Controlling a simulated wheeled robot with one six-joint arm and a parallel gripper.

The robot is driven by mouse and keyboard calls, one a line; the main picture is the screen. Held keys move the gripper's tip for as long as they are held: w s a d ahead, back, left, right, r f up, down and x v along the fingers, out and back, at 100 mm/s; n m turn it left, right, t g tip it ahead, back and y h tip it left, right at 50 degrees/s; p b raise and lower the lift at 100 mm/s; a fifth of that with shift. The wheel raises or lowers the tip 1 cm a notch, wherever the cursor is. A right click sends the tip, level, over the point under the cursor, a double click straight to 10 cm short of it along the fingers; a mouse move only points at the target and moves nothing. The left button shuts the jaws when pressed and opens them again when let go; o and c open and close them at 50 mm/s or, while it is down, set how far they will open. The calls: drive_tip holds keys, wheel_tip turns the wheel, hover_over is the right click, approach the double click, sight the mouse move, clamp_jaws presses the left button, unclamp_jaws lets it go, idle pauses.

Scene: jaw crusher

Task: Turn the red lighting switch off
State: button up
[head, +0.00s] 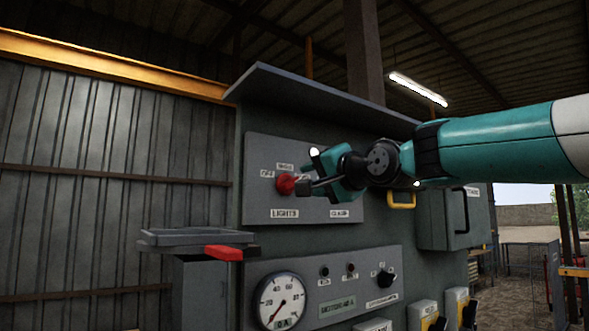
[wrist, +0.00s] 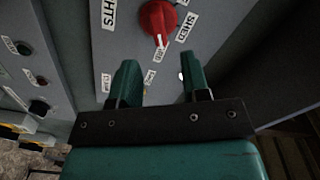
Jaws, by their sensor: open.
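The red lighting switch (head: 287,184) is a round knob on the grey panel. Labels OFF, on its left, and LIGHTS, below it, show in the head view; another above is hard to read. In the wrist view the knob (wrist: 157,18) is at the top, its white mark pointing down to a small, partly unreadable label, with SHED at its right. My gripper (head: 306,187) is just right of the knob in the head view. In the wrist view its two teal fingers (wrist: 160,80) are spread and empty, and the knob lies beyond their tips.
A white lamp (head: 314,152) sits on the panel, partly behind my gripper. Below are a round gauge (head: 282,302), a black selector (head: 386,278) and small buttons. A grey tray (head: 195,237) and a red handle (head: 224,253) stick out at lower left. A grey box (head: 450,218) is at right.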

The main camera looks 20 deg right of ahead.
sight(294, 178)
drive_tip(key=p+x, duration=0.3)
drive_tip(key=x, duration=0.4)
drive_tip(key=shift+w+a, duration=0.1)
drive_tip(key=shift+w, duration=0.1)
drive_tip(key=shift+f, duration=0.1)
clamp_jaws()
